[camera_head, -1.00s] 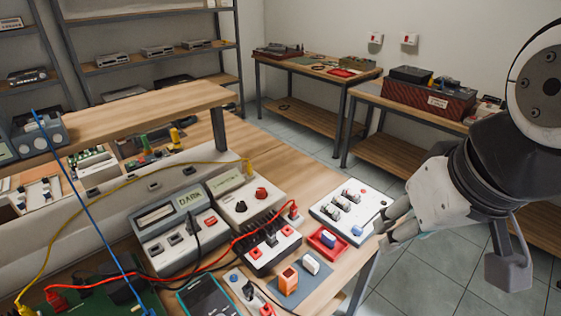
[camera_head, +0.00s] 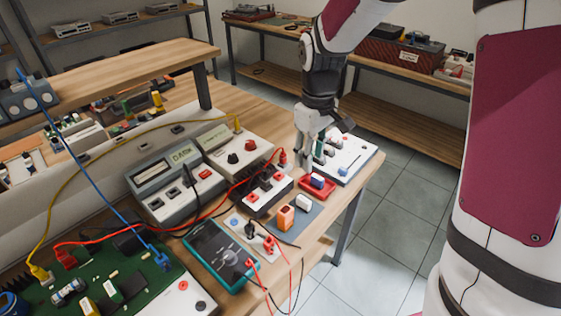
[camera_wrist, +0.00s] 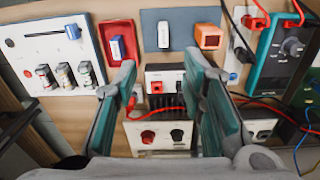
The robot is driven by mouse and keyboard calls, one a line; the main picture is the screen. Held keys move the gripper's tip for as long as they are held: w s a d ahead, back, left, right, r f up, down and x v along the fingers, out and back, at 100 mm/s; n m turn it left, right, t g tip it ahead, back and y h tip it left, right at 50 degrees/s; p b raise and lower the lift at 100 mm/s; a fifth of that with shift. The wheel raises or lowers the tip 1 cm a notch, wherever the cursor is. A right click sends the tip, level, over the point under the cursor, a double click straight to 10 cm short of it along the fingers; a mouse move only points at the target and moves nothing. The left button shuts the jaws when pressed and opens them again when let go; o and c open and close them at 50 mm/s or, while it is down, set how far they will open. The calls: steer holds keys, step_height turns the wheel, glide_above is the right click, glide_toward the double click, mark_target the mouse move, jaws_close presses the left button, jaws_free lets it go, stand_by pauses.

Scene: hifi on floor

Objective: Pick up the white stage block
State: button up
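A small white block (camera_head: 303,203) lies on a grey-blue mat (camera_head: 300,226) near the front edge of the bench. In the wrist view the white block (camera_wrist: 163,34) is on the mat (camera_wrist: 184,16), left of an orange block (camera_wrist: 207,37). A similar block (camera_head: 317,181), white on top with blue sides, sits in a red tray (camera_head: 331,192). My gripper (camera_head: 311,160) is above the bench near the red tray, behind the white block. In the wrist view my gripper (camera_wrist: 161,65) is open, with nothing between its fingers; the white block is ahead of the fingertips.
A white panel with knobs (camera_head: 345,158) stands close beside my gripper. A black-and-white socket unit (camera_head: 268,192) with red leads is left of the tray. A teal multimeter (camera_head: 217,254) lies nearer. Open floor (camera_head: 400,215) is right of the bench.

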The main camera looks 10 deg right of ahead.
mark_target(303, 198)
steer(key=shift+n, duration=0.3)
steer(key=f, duration=1.1)
steer(key=w+f, duration=0.1)
steer(key=f, duration=0.5)
steer(key=shift+a+f, duration=0.2)
steer(key=shift+a, duration=0.15)
jaws_close()
